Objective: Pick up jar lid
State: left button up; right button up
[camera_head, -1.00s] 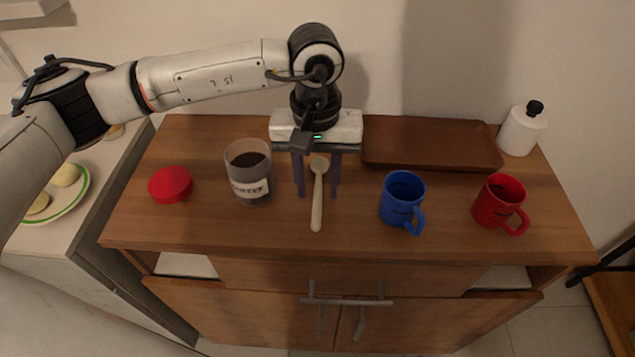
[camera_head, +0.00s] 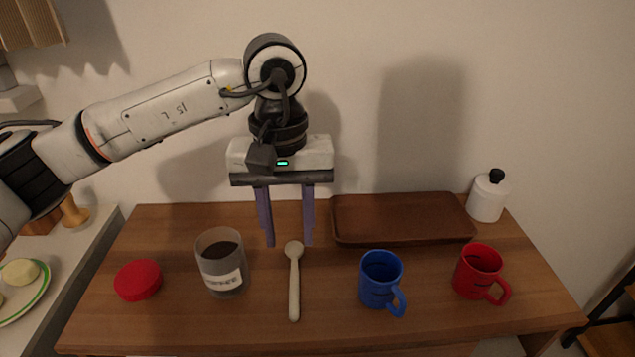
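The red jar lid (camera_head: 138,280) lies flat on the wooden cabinet top at the left. The open glass jar (camera_head: 221,263), with a white label and dark contents, stands to the right of the lid. My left gripper (camera_head: 289,243) points down beyond the wooden spoon, right of the jar and well away from the lid. Its two purple fingers are apart with nothing seen between them. My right gripper is not in view.
A wooden spoon (camera_head: 294,282) lies near the middle. A blue mug (camera_head: 380,279) and a red mug (camera_head: 479,272) stand at the right. Behind them are a brown tray (camera_head: 400,238) and a white bottle (camera_head: 488,198). A plate (camera_head: 37,298) with food sits on the left counter.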

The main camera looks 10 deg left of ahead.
aim_at(138, 280)
jog(key=k, duration=1)
